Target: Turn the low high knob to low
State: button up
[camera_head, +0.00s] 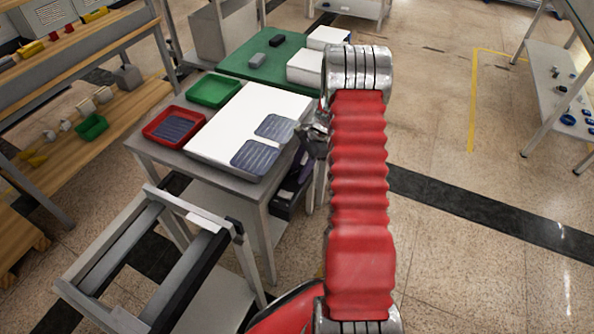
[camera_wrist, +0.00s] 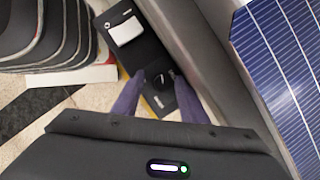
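In the wrist view, a black control panel (camera_wrist: 142,62) runs diagonally, with a small dark round knob (camera_wrist: 159,83) on its lower part. A faint light mark shows on the knob, but I cannot read its setting. My gripper (camera_wrist: 157,75) has its two purple-grey fingers apart, one on each side of the knob. I see a gap between the fingers and the knob; whether they touch it I cannot tell. In the head view, my gripper (camera_head: 314,131) is at the right edge of the work table, partly hidden by my red arm. The knob is not discernible there.
A solar panel (camera_wrist: 285,62) lies close at right in the wrist view. In the head view, the grey table (camera_head: 160,152) carries a white board (camera_head: 225,112), a red tray (camera_head: 150,137) and a green tray (camera_head: 213,80).

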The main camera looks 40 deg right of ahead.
jog(key=shift+d, duration=0.1)
jog(key=shift+r, duration=0.1)
jog(key=shift+w+d+r, duration=0.1)
jog(key=shift+d+r, duration=0.1)
jog(key=shift+r, duration=0.25)
jog(key=v, duration=0.6)
jog(key=shift+r, duration=0.4)
jog(key=shift+d, duration=0.15)
